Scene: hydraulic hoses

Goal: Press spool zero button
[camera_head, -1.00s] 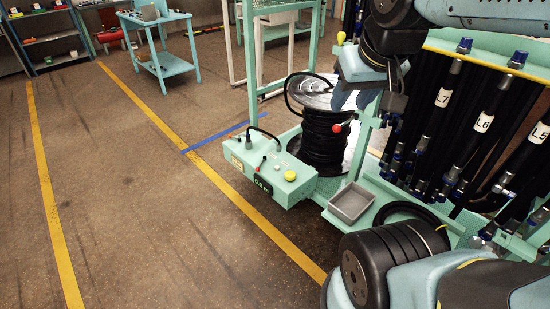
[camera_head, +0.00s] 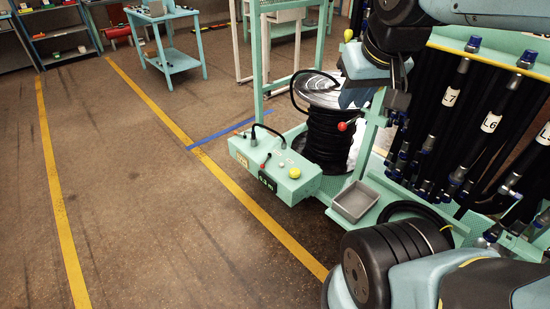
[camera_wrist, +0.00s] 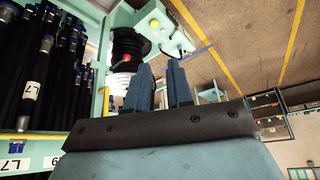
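A mint-green control box (camera_head: 300,186) stands beside the hose spool (camera_head: 327,140). Its top carries a yellow dome button (camera_head: 294,173), small red-tipped controls (camera_head: 268,156) and a black cable. A dark display (camera_head: 267,182) is on its front. Which control is the spool zero button I cannot read. The box (camera_wrist: 178,40), with its yellow button (camera_wrist: 154,23), also shows upside down in the wrist view, beyond the fingertips. My gripper (camera_wrist: 160,68) is empty, with a gap between its fingers. In the head view it hangs near the spool, right of and above the box, touching no button.
A grey tray (camera_head: 337,211) sits right of the box. Racked black hoses labelled L7 (camera_head: 450,97) and L6 (camera_head: 490,122) stand at the right. A green frame post (camera_head: 256,60) rises behind the box. The floor left of the box is clear, with yellow lines.

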